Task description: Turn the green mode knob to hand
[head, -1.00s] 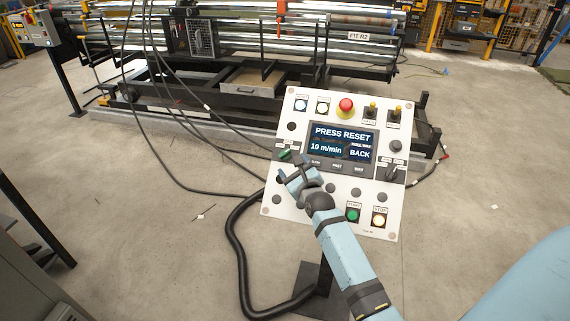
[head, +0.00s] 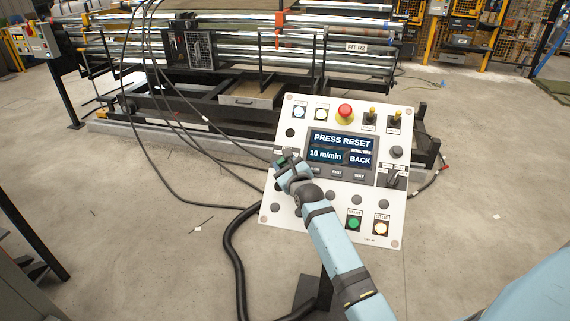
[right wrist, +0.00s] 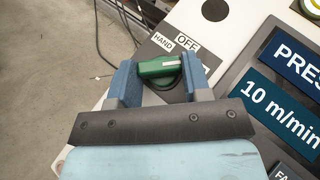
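The control panel (head: 300,225) stands tilted in the middle of the head view. Its green mode knob (right wrist: 160,68) shows in the right wrist view, with a white mark pointing to the picture's right. The HAND label (right wrist: 163,42) and OFF label (right wrist: 187,45) lie just above it; any further label is hidden. My right gripper (head: 283,158) is at the panel's left edge in the head view. In the right wrist view its blue fingers (right wrist: 160,75) straddle the knob, one at each end, with no clear gap left. The knob is mostly hidden in the head view. My left gripper is not in view.
A red emergency button (head: 345,112) and toggle switches sit along the panel's top. The screen (head: 340,150) reads PRESS RESET. Green and pale buttons lie low on the panel. A thick black cable (head: 233,250) runs beside it. A roller machine (head: 200,100) stands behind.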

